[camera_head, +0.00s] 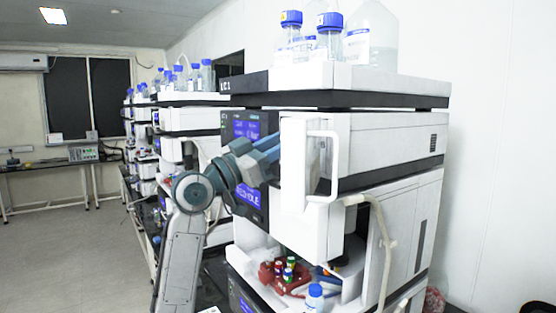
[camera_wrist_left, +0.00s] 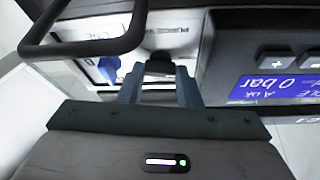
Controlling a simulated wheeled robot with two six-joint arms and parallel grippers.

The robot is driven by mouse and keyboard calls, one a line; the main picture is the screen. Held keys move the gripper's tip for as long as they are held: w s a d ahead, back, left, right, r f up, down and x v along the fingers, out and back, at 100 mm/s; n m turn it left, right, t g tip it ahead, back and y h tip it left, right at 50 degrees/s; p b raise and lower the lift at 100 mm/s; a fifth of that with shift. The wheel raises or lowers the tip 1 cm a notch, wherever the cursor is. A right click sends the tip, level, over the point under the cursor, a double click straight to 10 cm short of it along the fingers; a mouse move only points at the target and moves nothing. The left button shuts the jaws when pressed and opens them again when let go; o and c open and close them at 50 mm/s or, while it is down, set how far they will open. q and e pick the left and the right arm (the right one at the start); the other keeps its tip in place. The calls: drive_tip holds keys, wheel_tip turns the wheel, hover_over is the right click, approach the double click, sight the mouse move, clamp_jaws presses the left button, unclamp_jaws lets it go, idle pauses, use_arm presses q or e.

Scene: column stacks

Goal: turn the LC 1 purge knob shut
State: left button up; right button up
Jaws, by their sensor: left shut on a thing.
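The LC 1 stack (camera_head: 300,85) stands at the right in the head view, its label on the upper left edge. My left gripper (camera_head: 270,160) reaches into its pump module from the left, and the white door hides its fingertips there. In the left wrist view my left gripper (camera_wrist_left: 160,84) is shut on the black purge knob (camera_wrist_left: 160,64), one blue-grey finger on each side. The fingers cover part of the knob, so its turn angle cannot be told. An upside-down PURGE label (camera_wrist_left: 174,29) is just beyond it. My right gripper is in neither view.
The white door (camera_head: 293,165) with its loop handle (camera_head: 335,165) stands beside the gripper. The pump display (camera_wrist_left: 275,88) reads 0 bar. Blue-capped bottles (camera_head: 328,45) stand on top, and a red vial rack (camera_head: 275,280) is below. Open floor (camera_head: 75,250) lies left.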

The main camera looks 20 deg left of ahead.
use_arm(q)
drive_tip(key=m+g+b, duration=0.2)
drive_tip(key=m, duration=0.4)
drive_tip(key=m+g+b, duration=0.3)
drive_tip(key=m, duration=0.3)
drive_tip(key=m+g+b, duration=0.2)
drive_tip(key=m, duration=0.5)
drive_tip(key=shift+w+a+r+g+h+b, duration=0.2)
drive_tip(key=shift+r+g+h+b, duration=0.1)
drive_tip(key=shift+r+g+h, duration=0.1)
drive_tip(key=shift+f+m, duration=0.1)
drive_tip(key=shift+m, duration=0.2)
drive_tip(key=o, duration=0.7)
drive_tip(key=b+v, duration=0.4)
drive_tip(key=v, duration=0.6)
drive_tip(key=shift+s+a, duration=0.2)
drive_tip(key=shift+a, duration=0.15)
